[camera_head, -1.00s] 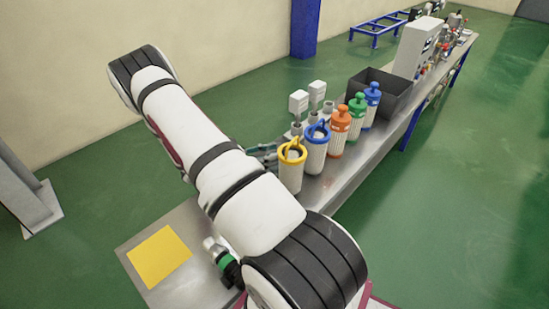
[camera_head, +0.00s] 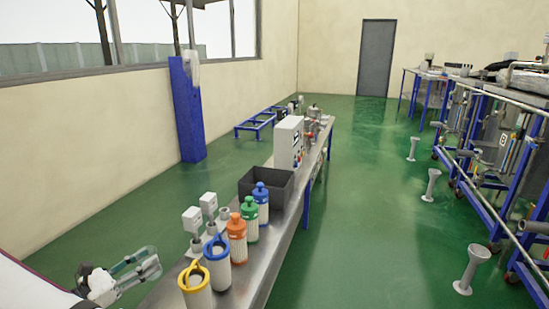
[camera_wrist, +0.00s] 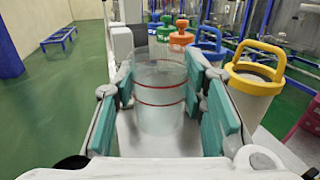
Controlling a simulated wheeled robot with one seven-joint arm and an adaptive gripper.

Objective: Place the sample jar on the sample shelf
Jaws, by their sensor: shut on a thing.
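The sample jar (camera_wrist: 160,97) is a clear, see-through cylinder with thin red rings, upright in the middle of the wrist view. My gripper (camera_wrist: 160,80) is shut on it, with teal finger pads on its left and right sides. In the head view my gripper (camera_head: 140,268) is at the lower left, beside the left edge of the steel bench (camera_head: 258,268); the jar is hard to make out there. I cannot tell which surface is the sample shelf.
Yellow-ringed (camera_head: 195,286) and blue-ringed (camera_head: 217,266) canisters stand on the bench near my gripper. Orange (camera_head: 237,240), green (camera_head: 250,220) and blue (camera_head: 261,202) capped bottles stand behind. A dark bin (camera_head: 265,186) is further back.

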